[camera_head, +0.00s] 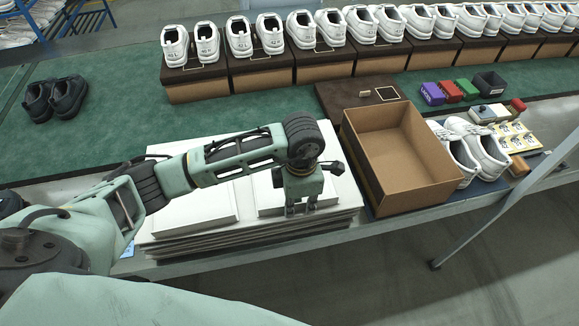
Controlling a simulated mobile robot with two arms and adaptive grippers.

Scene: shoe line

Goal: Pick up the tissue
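White rectangular sheets or pads, probably the tissue (197,209), lie flat on top of a layered white stack (335,212) at the near edge of the table. One pad is left of my gripper; another white pad (268,196) is under it. My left gripper (302,210) points down over this right pad, its two fingers spread apart with nothing seen between them. Whether the fingertips touch the pad cannot be told. The gripper and forearm hide part of the stack. My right gripper is not in view.
An open, empty brown box (400,155) stands just right of the stack. White shoes (476,150) are beside it. Small coloured boxes (450,91) lie behind. A row of white shoes on boxes (262,72) runs along the back. Dark shoes (55,98) stand at left on green mat.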

